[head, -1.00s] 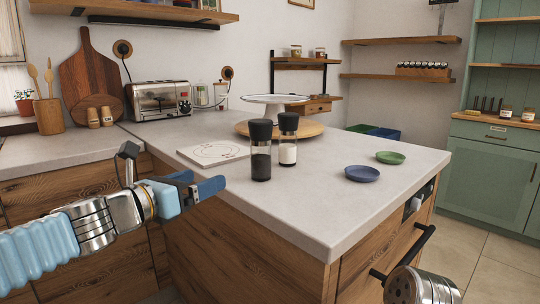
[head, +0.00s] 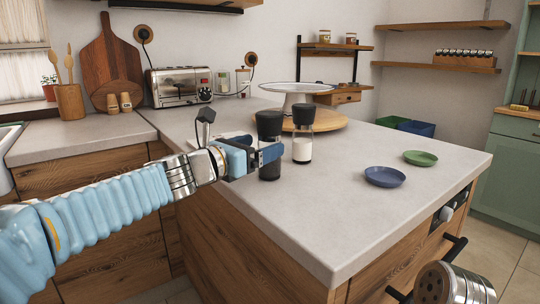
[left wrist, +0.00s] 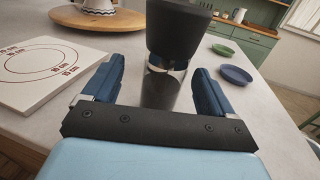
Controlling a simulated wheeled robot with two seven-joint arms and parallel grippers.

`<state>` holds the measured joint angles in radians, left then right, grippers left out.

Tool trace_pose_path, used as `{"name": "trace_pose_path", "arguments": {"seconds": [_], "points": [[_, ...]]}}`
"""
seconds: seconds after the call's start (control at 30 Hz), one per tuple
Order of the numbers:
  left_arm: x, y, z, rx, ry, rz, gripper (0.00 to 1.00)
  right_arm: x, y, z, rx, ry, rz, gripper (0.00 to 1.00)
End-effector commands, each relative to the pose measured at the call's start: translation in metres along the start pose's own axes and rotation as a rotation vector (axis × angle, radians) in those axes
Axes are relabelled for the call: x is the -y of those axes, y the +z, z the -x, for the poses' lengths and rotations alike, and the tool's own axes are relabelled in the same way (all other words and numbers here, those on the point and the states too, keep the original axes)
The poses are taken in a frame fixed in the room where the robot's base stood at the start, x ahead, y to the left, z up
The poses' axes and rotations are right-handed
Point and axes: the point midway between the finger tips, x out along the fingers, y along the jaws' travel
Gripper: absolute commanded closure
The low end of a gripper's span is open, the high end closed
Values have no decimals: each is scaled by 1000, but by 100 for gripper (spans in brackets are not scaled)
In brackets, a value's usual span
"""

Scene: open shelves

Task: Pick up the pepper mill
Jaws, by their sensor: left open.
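The pepper mill (head: 269,126) has a black cap and a dark-filled glass body, and it stands upright on the light countertop. In the left wrist view the mill (left wrist: 176,40) rises upright between the blue fingers, its top cut off by the frame. My left gripper (head: 263,155) is open around the mill's lower body, one finger on each side. In the left wrist view the gripper (left wrist: 155,78) shows a gap beside the left finger; contact on the right is unclear. My right gripper is out of view.
A similar mill with white contents (head: 302,150) stands close to the right of the pepper mill. Behind are a round wooden board (head: 335,126) and a cake stand (head: 297,88). A blue plate (head: 385,177) and green plate (head: 421,158) lie right. A marked white board (left wrist: 40,70) lies left.

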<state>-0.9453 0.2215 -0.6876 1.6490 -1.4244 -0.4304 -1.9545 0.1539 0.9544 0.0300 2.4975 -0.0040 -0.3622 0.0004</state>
Motion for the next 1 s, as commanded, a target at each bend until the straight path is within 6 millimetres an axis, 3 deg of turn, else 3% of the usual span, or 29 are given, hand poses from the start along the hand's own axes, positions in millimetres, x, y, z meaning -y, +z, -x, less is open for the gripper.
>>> {"name": "trace_pose_path", "arguments": {"seconds": [0.2, 0.33, 0.63, 1.0], "points": [[7, -14, -30, -4, -1, -2, 14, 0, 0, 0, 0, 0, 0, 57], [6, -12, -47, -2, 1, -2, 14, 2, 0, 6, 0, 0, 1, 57], [7, -13, -52, 0, -1, 1, 16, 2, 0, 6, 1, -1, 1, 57], [7, -14, -51, 0, -1, 1, 72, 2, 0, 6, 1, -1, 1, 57]]}}
